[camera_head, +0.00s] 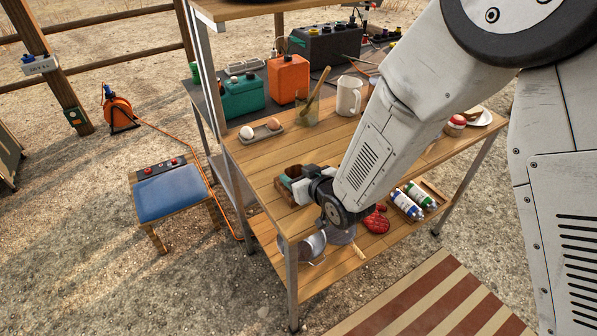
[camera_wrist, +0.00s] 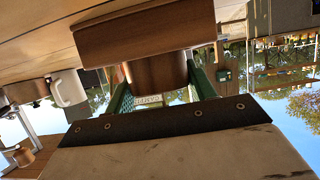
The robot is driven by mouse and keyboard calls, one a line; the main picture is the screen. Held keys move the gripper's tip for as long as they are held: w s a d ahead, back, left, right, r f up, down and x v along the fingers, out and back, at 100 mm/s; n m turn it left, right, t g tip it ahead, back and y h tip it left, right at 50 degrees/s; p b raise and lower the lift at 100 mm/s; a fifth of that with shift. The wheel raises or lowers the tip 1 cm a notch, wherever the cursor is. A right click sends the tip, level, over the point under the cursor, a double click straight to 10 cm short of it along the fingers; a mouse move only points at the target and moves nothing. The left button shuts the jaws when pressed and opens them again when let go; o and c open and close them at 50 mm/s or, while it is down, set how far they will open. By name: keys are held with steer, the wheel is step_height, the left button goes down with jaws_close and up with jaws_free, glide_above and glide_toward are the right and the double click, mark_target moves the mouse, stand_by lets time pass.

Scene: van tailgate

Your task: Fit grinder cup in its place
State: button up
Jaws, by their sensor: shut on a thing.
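My gripper (camera_head: 293,176) is low over the near left part of the wooden worktop. In the wrist view, which is upside down, its two green fingers (camera_wrist: 160,84) stand on either side of a brown rounded cup (camera_wrist: 158,72), apparently the grinder cup, and are shut on it. A wooden box-like holder (camera_wrist: 140,36) is right by the cup and covers one end of it. In the head view the holder (camera_head: 281,192) shows beside the gripper. I cannot tell whether the cup is inside the holder or just above it.
An egg tray (camera_head: 262,130), a glass jar with wooden utensils (camera_head: 306,110) and a white mug (camera_head: 348,96) stand farther back. A crate of bottles (camera_head: 417,198) and a red mitt (camera_head: 376,220) are to the right. A blue stool (camera_head: 170,193) stands left on the gravel.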

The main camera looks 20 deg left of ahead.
steer(key=o, duration=1.1)
steer(key=v, duration=0.7)
steer(key=shift+s+d+r, duration=0.15)
steer(key=shift+s+d, duration=0.1)
steer(key=shift+d, duration=0.05)
